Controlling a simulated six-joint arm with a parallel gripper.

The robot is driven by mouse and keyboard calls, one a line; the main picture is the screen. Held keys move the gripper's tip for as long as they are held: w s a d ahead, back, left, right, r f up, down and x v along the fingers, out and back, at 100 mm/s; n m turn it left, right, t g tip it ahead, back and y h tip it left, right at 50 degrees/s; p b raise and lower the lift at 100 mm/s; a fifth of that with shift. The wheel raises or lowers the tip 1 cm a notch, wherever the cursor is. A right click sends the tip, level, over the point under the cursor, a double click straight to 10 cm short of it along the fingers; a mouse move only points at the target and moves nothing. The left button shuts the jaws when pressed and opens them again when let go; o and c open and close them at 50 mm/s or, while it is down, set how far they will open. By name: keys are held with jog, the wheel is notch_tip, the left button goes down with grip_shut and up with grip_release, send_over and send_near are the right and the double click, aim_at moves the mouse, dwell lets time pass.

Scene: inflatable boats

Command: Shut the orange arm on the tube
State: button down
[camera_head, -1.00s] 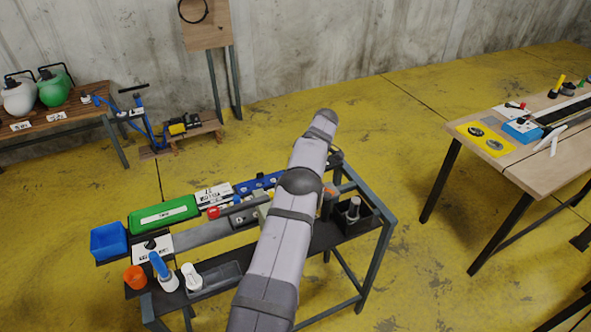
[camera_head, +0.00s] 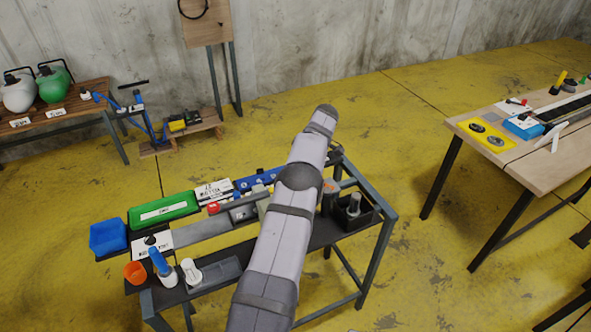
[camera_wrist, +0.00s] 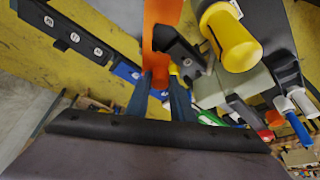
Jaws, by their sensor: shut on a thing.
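An orange arm (camera_wrist: 162,18) comes down from the top of the wrist view, and its lower end lies between the two fingers of my gripper (camera_wrist: 160,95). The gripper is shut on it. A black block (camera_wrist: 177,48) lies against the orange arm's right side. I cannot make out the tube for certain, nor whether the orange arm touches it. In the head view my own arm reaches across the dark bench (camera_head: 318,236) and hides the gripper and the orange arm.
A yellow cylinder (camera_wrist: 232,40) stands close right of the orange arm in the wrist view. The bench also carries a green tray (camera_head: 163,211), a blue bin (camera_head: 108,238), an orange cup (camera_head: 135,272) and a black box (camera_head: 355,211). A wooden table (camera_head: 560,150) stands apart at right.

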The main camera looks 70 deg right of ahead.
jog(key=s+a+n+y+b, duration=0.1)
jog(key=a+n+y+b, duration=0.1)
jog(key=a+n, duration=0.3)
jog(key=s+a+n+g+y+b, duration=0.1)
jog(key=s+a+n+y+b, duration=0.1)
jog(key=a+n, duration=0.4)
jog(key=shift+s+b, duration=0.2)
jog(key=shift+b, duration=0.6)
jog(key=shift+g, duration=0.3)
jog(key=c, duration=1.5)
grip_release()
jog(key=shift+s, duration=0.1)
jog(key=shift+c, duration=0.2)
jog(key=shift+r, duration=0.1)
jog(key=p+v, duration=0.2)
jog(key=v, duration=0.5)
